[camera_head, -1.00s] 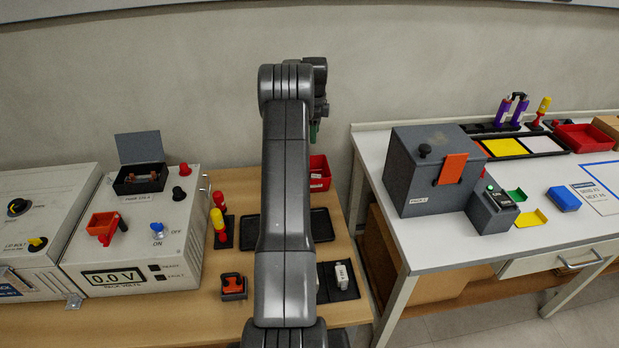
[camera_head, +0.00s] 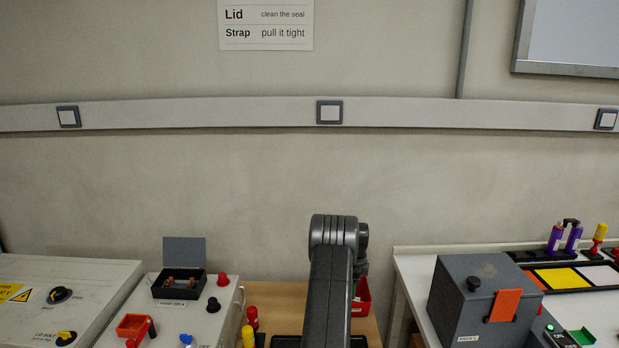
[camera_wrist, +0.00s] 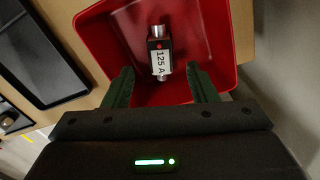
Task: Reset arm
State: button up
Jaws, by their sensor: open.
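My gripper (camera_wrist: 160,88) shows in the wrist view with its two green fingers apart and nothing between them. It is over the near edge of a red bin (camera_wrist: 120,45). A fuse labelled 125 A (camera_wrist: 160,55), with metal ends and a white label, lies inside the bin beyond the fingertips. In the head view my arm stands in the middle and hides the gripper; part of the red bin (camera_head: 362,298) shows to its right.
A black tray (camera_wrist: 45,60) lies left of the bin on the wooden table. In the head view, a panel with an open black fuse box (camera_head: 180,284) stands left, and a grey box (camera_head: 480,310) stands on the white table at right.

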jog(key=shift+r+p, duration=0.9)
jog(key=shift+r, duration=1.85)
